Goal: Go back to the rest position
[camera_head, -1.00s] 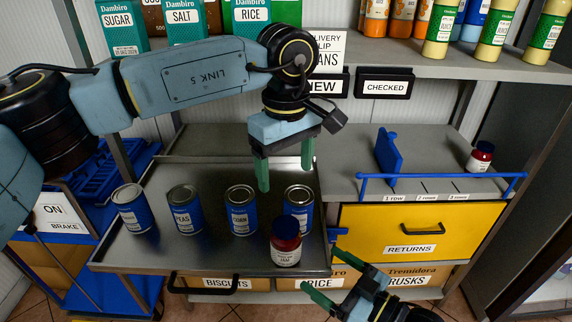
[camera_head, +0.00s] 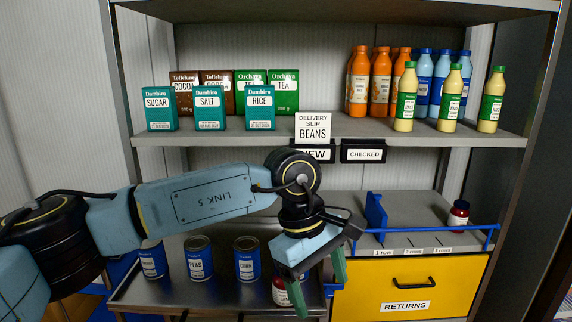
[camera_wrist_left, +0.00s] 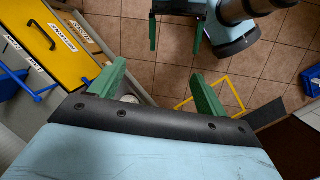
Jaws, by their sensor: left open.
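My left gripper (camera_head: 318,286) is open and empty, pointing down in front of the tray's right end. It also shows in the left wrist view (camera_wrist_left: 157,88), with clear space between its green fingers. My right gripper (camera_wrist_left: 173,40) is outside the head view. In the left wrist view it is above the floor at the top, its green fingers apart with nothing between them.
A metal tray (camera_head: 140,292) holds blue cans, including peas (camera_head: 199,262), and a jam jar (camera_head: 280,291) partly hidden by my left gripper. A yellow returns drawer (camera_head: 440,280) is at right. Another jar (camera_head: 459,215) stands on the grey shelf. Packets and bottles fill the upper shelf (camera_head: 270,139).

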